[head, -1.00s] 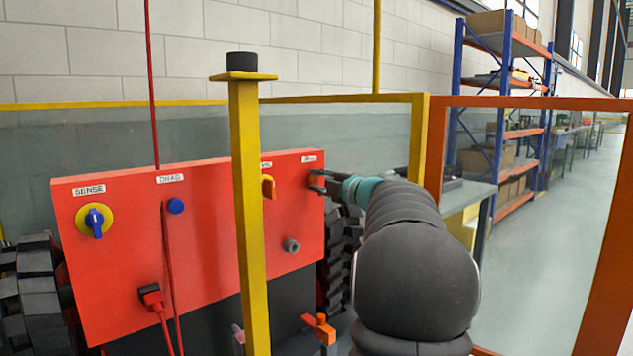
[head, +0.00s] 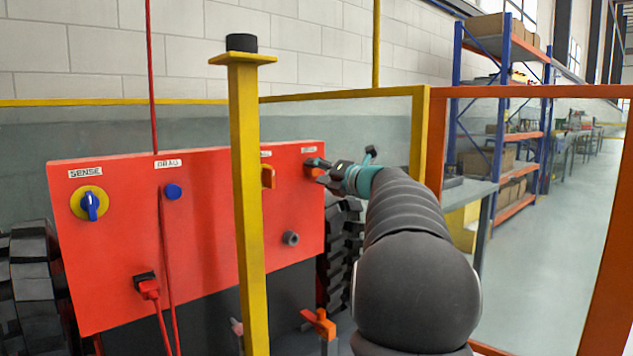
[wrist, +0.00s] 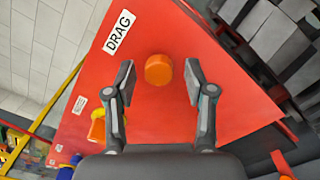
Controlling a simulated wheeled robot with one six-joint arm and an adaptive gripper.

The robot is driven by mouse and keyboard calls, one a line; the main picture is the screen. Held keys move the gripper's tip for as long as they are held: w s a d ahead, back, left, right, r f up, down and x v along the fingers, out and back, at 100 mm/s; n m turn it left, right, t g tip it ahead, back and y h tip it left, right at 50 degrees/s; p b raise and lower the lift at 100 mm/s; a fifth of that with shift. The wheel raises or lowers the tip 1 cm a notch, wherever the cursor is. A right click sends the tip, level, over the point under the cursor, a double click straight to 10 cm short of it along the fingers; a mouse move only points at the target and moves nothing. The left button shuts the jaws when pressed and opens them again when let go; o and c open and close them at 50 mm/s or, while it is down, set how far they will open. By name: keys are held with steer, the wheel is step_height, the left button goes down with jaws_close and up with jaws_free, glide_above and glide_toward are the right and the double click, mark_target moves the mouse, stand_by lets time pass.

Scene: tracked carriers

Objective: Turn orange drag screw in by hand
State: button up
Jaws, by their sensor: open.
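The orange drag screw (wrist: 158,70) is a short round knob on the red panel (wrist: 185,112), beside a white DRAG label (wrist: 119,33) in the wrist view. My gripper (wrist: 158,78) is open, with one finger on each side of the screw in that view. There are visible gaps between the screw and both fingers. Whether the fingertips reach as deep as the screw is hard to tell. In the head view my gripper (head: 316,169) is at the panel's upper right corner, and the fingers largely hide the screw.
A yellow post (head: 247,200) stands in front of the panel, left of my arm. An orange handle (head: 268,177) shows just right of the post. A blue knob (head: 173,191) and a blue-yellow switch (head: 90,205) are further left. An orange-framed clear panel (head: 530,220) is to the right.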

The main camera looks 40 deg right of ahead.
steer(key=n+b, duration=0.2)
steer(key=n, duration=0.1)
steer(key=n+b, duration=0.1)
steer(key=n, duration=0.1)
steer(key=shift+f, duration=0.3)
steer(key=n+b, duration=0.2)
steer(key=n, duration=0.1)
steer(key=shift+n, duration=0.4)
steer(key=shift+r+n+b, duration=0.25)
steer(key=shift+n+b, duration=0.15)
steer(key=shift+n, duration=0.3)
steer(key=n+b, duration=0.2)
steer(key=shift+f+n, duration=0.25)
steer(key=shift+n, duration=0.05)
steer(key=n+b, duration=0.2)
steer(key=n, duration=0.1)
steer(key=shift+n, duration=0.4)
steer(key=n, duration=0.3)
steer(key=shift+r, duration=0.35)
